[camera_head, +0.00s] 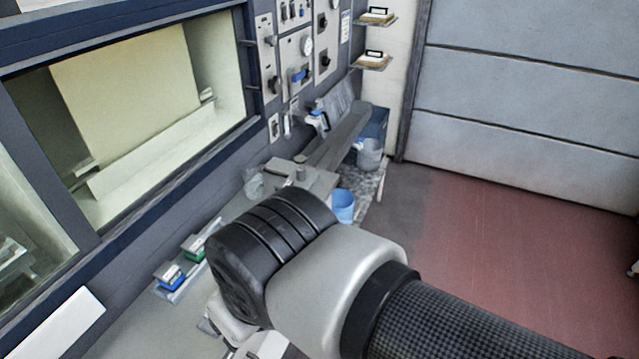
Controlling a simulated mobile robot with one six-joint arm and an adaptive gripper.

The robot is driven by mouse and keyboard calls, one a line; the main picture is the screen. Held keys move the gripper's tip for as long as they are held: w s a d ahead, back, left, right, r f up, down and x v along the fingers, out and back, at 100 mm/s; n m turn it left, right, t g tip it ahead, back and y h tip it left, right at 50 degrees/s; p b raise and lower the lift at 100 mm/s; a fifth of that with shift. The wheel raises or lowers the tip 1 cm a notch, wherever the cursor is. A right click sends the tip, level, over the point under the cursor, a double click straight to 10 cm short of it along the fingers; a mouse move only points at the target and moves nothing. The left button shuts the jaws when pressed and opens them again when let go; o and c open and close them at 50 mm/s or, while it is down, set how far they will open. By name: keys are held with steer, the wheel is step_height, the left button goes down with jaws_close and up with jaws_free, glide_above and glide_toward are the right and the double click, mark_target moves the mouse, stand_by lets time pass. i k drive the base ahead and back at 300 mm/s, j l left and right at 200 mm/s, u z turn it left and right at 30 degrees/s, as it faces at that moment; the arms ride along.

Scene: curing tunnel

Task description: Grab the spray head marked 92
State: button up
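I cannot make out any spray head marked 92, and no number 92 is readable in the head view. A small blue and white item (316,119) sits by the wall under the control panels, too small to identify. My arm fills the lower middle and hides part of the bench behind it. My gripper is not in view.
A grey bench (318,178) runs along the left wall below a lit window booth (130,90). A blue-labelled box (171,274) and a green-labelled box (194,246) sit on it. A blue bucket (343,205) stands beyond my arm.

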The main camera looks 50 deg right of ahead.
mark_target(282, 182)
steer(key=z, duration=1.15)
steer(key=i+l+u, duration=0.25)
steer(key=i, duration=0.35)
steer(key=i+l+u, duration=0.3)
steer(key=i+l, duration=0.25)
